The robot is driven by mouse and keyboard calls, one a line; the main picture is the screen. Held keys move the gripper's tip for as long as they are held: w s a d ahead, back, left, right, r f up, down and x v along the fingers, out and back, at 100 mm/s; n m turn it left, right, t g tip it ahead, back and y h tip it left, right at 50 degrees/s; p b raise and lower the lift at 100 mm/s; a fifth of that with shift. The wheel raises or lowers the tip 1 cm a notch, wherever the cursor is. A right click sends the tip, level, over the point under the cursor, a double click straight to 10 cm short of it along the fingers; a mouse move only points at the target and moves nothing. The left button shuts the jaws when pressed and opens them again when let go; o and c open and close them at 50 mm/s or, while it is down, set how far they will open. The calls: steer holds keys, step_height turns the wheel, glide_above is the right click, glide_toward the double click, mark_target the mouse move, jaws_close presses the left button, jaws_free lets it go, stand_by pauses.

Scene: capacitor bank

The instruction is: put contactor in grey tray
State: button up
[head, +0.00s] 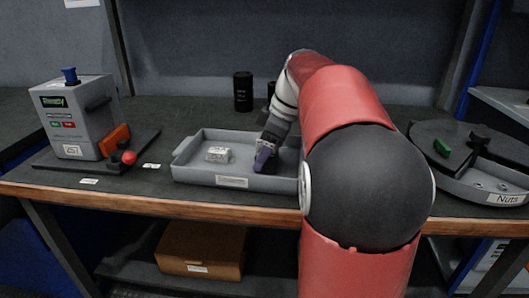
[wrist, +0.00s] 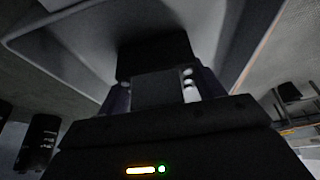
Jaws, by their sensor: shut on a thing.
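The grey tray (head: 200,178) lies on the bench, left of my arm, with a label on its front wall. My gripper (head: 263,160) points down into the right part of the tray. In the wrist view my gripper (wrist: 162,84) is shut on a dark block, which I take for the contactor (wrist: 155,55). The tray (wrist: 75,40) shows behind it, and I cannot tell whether the block touches its floor. In the head view the held block is hidden by my gripper. A small light grey block (head: 217,154) sits in the left part of the tray.
A grey box device (head: 75,120) with an orange part and red ball stands at the left. A black cylinder (head: 243,91) stands behind the tray. A round grey tray (head: 485,185) labelled Nuts is at the right. A cardboard box (head: 201,250) is below.

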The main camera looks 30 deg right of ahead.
steer(key=shift+f, duration=0.15)
steer(key=o, duration=1.2)
steer(key=shift+o, duration=0.2)
steer(key=p+v, duration=0.2)
steer(key=v, duration=1)
steer(key=shift+d, duration=0.1)
